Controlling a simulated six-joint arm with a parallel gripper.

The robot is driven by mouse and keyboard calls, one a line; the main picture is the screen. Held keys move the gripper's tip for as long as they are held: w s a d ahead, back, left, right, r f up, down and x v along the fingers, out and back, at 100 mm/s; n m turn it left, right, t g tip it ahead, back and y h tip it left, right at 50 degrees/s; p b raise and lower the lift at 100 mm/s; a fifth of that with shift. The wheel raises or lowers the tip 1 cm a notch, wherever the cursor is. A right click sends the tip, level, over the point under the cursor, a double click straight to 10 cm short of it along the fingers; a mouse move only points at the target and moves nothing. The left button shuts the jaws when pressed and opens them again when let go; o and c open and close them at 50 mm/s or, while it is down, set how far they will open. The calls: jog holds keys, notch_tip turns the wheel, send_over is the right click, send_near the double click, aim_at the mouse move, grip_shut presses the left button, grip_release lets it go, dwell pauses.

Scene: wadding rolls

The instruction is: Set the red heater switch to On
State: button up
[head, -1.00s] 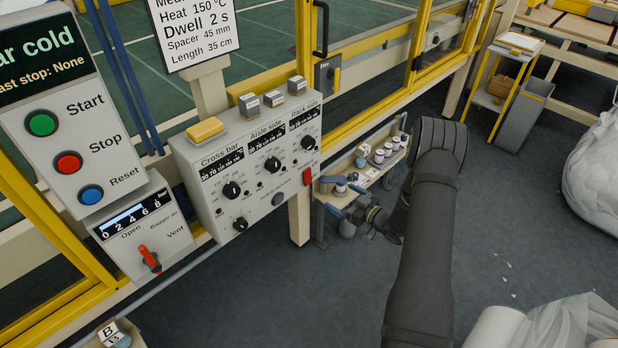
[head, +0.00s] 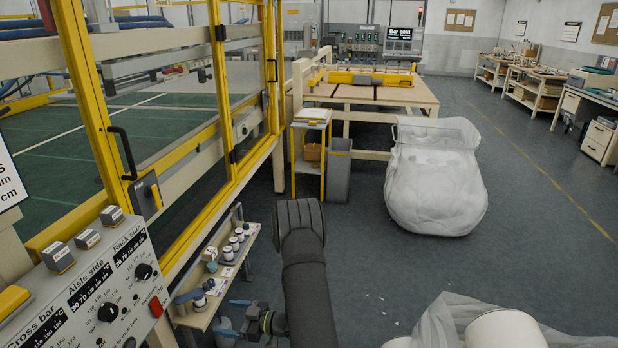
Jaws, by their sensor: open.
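The red heater switch (head: 156,307) sits at the lower right corner of the grey control panel (head: 122,285), at the left edge of the head view. The lettering beside it is too small to read fully, and I cannot tell which way it is set. My gripper (head: 231,315) is low in the view, to the right of the panel and apart from the switch. It is open, and I see nothing held in it. My dark-sleeved arm rises beside it and partly hides the floor.
A small shelf (head: 238,262) with jars stands behind my gripper, beside the yellow-framed enclosure (head: 110,140). A grey bin (head: 338,170) and a wrapped white bundle (head: 436,180) stand farther back. White rolls (head: 505,328) lie at lower right. Open floor lies between.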

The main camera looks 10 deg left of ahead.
jog(key=c, duration=1.1)
jog(key=shift+a+f+n, duration=0.15)
jog(key=shift+a+n, duration=0.2)
jog(key=shift+n, duration=0.25)
grip_shut()
jog(key=a+f+n, duration=0.3)
jog(key=a+n, duration=0.5)
jog(key=n, duration=0.8)
jog(key=shift+f+n, duration=0.3)
jog(key=shift+n, duration=0.1)
